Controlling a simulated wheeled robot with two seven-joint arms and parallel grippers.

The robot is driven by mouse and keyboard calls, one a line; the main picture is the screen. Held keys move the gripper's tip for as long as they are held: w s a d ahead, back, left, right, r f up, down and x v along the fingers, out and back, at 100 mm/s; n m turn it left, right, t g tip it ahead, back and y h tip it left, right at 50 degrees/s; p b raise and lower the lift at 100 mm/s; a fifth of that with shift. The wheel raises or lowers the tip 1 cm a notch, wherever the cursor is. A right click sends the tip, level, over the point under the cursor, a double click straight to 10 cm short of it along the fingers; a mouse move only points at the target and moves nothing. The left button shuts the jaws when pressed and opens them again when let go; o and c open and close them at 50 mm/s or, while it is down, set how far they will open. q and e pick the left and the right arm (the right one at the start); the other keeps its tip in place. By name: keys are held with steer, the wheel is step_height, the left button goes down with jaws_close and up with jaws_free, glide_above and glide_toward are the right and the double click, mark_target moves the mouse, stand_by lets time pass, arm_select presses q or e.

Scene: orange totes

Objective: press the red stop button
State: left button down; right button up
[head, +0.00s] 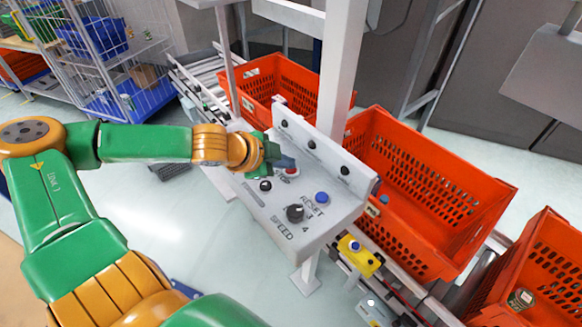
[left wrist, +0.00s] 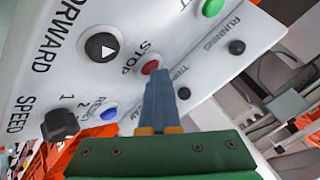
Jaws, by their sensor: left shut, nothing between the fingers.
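The red stop button (head: 291,170) sits on the sloped face of a light grey control panel (head: 262,208), beside the STOP label. It also shows in the left wrist view (left wrist: 150,67), just beyond my fingertips. My left gripper (head: 279,160) is at the far-left part of the panel, close to the button. In the left wrist view its grey fingers (left wrist: 158,80) are together and empty, pointing at the button. Their tips overlap its lower edge in the picture; I cannot tell whether they touch it. My right gripper is not in view.
A black button (left wrist: 101,46), blue reset button (head: 321,197), black speed knob (head: 295,213) and green button (left wrist: 212,7) share the panel. A yellow box (head: 368,262) is below. Orange totes (head: 430,190) stand on the conveyor behind. A wire cage cart (head: 130,75) is back left.

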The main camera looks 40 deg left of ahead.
mark_target(286, 172)
arm_select(q)
steer(key=shift+r+p, duration=0.85)
steer(key=shift+r, duration=0.1)
step_height(286, 172, up, 5)
steer(key=p, duration=0.5)
stand_by(0.6)
